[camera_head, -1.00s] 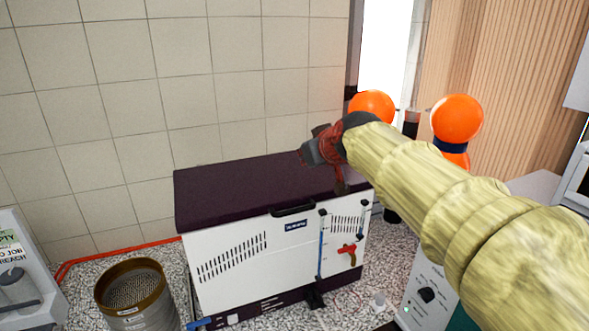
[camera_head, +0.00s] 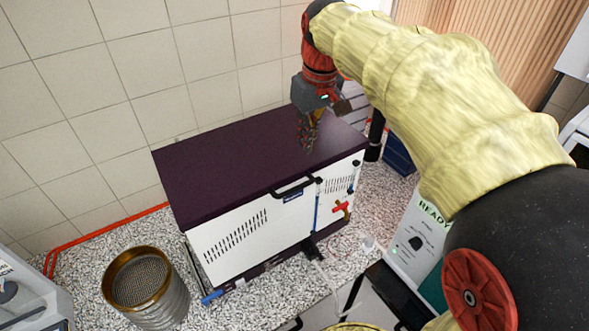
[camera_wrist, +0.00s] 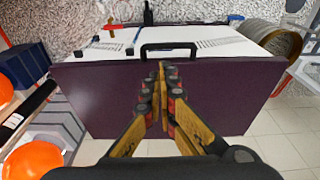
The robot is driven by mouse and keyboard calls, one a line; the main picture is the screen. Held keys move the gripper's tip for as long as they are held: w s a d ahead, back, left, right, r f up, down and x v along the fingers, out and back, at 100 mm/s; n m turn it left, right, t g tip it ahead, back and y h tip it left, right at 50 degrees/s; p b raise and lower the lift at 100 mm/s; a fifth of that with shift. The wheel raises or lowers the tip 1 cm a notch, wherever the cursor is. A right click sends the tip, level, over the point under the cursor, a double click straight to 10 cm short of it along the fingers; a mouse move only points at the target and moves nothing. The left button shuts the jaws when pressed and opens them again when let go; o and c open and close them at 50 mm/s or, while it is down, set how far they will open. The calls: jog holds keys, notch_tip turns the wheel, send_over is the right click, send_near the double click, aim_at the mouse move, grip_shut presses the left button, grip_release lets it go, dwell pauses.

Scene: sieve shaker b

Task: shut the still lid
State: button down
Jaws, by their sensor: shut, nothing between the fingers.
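The still is a white box (camera_head: 236,245) with a dark purple lid (camera_head: 225,165) and a black handle (camera_head: 292,187) at its front edge. The lid lies flat across the top, with no clear gap at the front. My gripper (camera_head: 308,146) points down over the right part of the lid, behind the handle. Its fingers are shut and empty, with the tips at or just above the lid; I cannot tell whether they touch. In the wrist view the shut fingertips (camera_wrist: 162,70) overlap the lid (camera_wrist: 225,90) just below the handle (camera_wrist: 169,47).
A metal sieve (camera_head: 140,283) with a brown rim stands left of the still on the speckled counter (camera_head: 105,250). A tiled wall (camera_head: 150,75) is close behind. A control unit marked READY (camera_head: 420,235) stands at the right. A red tap (camera_head: 341,208) and blue tube are on the still's front.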

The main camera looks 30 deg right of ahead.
aim_at(301, 184)
jog(key=f+p, duration=0.1)
jog(key=f, duration=0.3)
jog(key=w+f, duration=0.1)
jog(key=f, duration=0.4)
jog(key=f+p, duration=0.1)
jog(key=f, duration=0.4)
jog(key=shift+w+a+p, duration=0.15)
jog(key=shift+w+p, duration=0.15)
